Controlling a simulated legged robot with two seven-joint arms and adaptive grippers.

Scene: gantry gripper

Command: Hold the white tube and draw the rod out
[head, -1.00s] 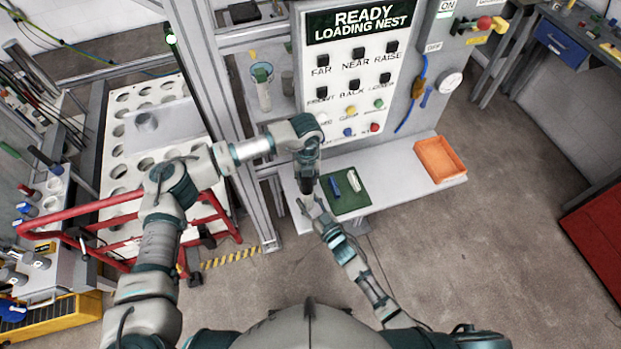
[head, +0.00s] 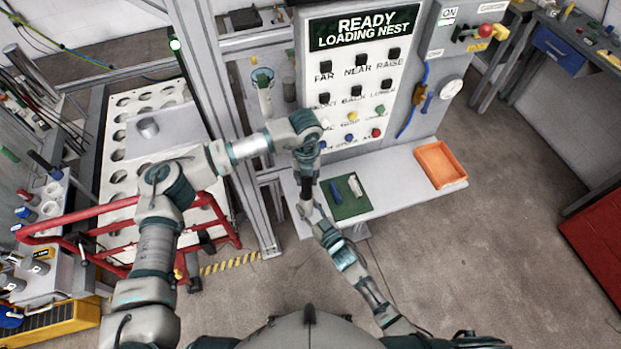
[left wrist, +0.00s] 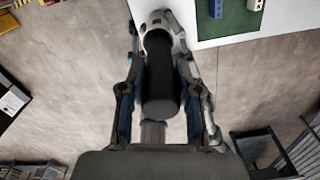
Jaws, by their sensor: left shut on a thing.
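My left gripper (head: 306,186) points down beside the shelf's front left corner. In the left wrist view its two fingers (left wrist: 159,98) are shut on a thick dark rod (left wrist: 160,72). The white tube (left wrist: 157,19) shows as a pale rounded end at the rod's far end; in the head view it is small, just below the left gripper. My right gripper (head: 312,216) reaches up from below to the tube, its fingers close around or beside it. Whether they grip it is too small to tell. How far the rod sits inside the tube is hidden.
A green mat (head: 354,209) with a blue piece (head: 336,192) and a pale piece (head: 355,185) lies on the white shelf (head: 400,178). An orange tray (head: 440,164) is at its right end. The button panel stands behind. The floor in front is clear.

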